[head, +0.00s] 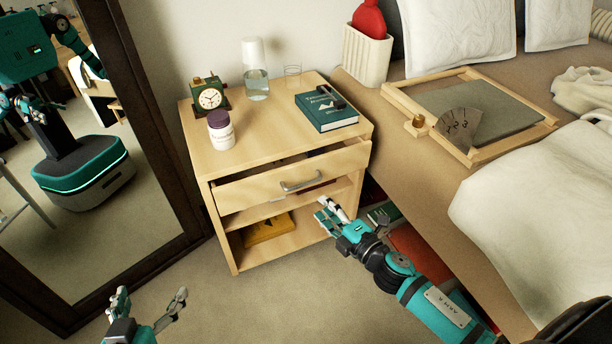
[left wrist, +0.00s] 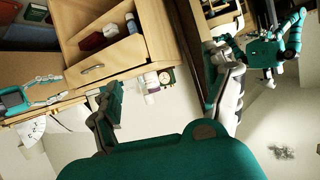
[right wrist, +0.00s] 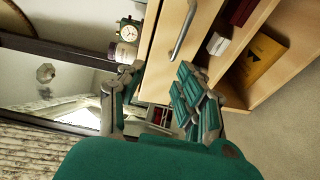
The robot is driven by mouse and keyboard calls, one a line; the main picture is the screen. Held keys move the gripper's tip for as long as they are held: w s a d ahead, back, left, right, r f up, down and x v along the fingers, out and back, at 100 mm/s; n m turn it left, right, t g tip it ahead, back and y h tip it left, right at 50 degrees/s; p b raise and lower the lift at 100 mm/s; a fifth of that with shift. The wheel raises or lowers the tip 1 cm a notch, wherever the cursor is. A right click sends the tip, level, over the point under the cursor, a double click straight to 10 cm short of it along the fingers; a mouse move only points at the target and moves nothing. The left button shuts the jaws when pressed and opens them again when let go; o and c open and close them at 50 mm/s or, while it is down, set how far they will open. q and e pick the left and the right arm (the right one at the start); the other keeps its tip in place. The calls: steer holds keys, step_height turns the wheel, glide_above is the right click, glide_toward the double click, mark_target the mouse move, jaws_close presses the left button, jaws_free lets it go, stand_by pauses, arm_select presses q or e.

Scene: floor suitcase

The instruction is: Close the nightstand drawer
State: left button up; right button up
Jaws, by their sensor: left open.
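The wooden nightstand (head: 222,165) stands against the wall between the mirror and the bed. Its drawer (head: 245,194) is partly open, with a dark gap behind the front panel and a metal handle (head: 301,184). The handle also shows in the right wrist view (right wrist: 183,32) and the left wrist view (left wrist: 92,69). My right gripper (head: 328,212) is in front of the nightstand, just below the right part of the drawer front; its fingers are apart and empty. Contact with the drawer is not clear. My left gripper (head: 150,303) is open and empty, low in front of the mirror.
On the nightstand top are a clock (head: 210,98), a pill bottle (head: 221,130), a carafe (head: 255,80) and a green book (head: 328,112). A yellow item (head: 268,228) lies on the lower shelf. The bed is close on the right; the mirror (head: 95,190) is left. Floor in front is clear.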

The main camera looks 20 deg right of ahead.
arm_select(q)
steer(key=s+a+f+g+y+p, duration=0.2)
steer(key=s+a+f+g, duration=0.1)
steer(key=s+f+g, duration=0.5)
arm_select(e)
steer(key=s+m+h, duration=0.2)
steer(key=s+h, duration=0.1)
steer(key=b, duration=0.2)
glide_toward(306, 184)
steer(key=w, duration=0.2)
arm_select(q)
steer(key=w+d+r+t+h+b, duration=0.1)
steer(key=w+d+r+t, duration=0.1)
steer(key=w+r+t, duration=0.3)
steer(key=w+d+r+t+h+b, duration=0.1)
steer(key=w+d+r+t+h, duration=0.1)
steer(key=w+r+t, duration=0.3)
steer(key=shift+w+d+r+t, duration=0.2)
steer(key=shift+r+t, duration=0.5)
steer(key=shift+r, duration=0.9)
arm_select(e)
steer(key=shift+g, duration=0.4)
steer(key=shift+x, duration=4.2)
arm_select(q)
steer(key=shift+s, duration=0.1)
arm_select(e)
jaws_close()
steer(key=shift+w, duration=0.1)
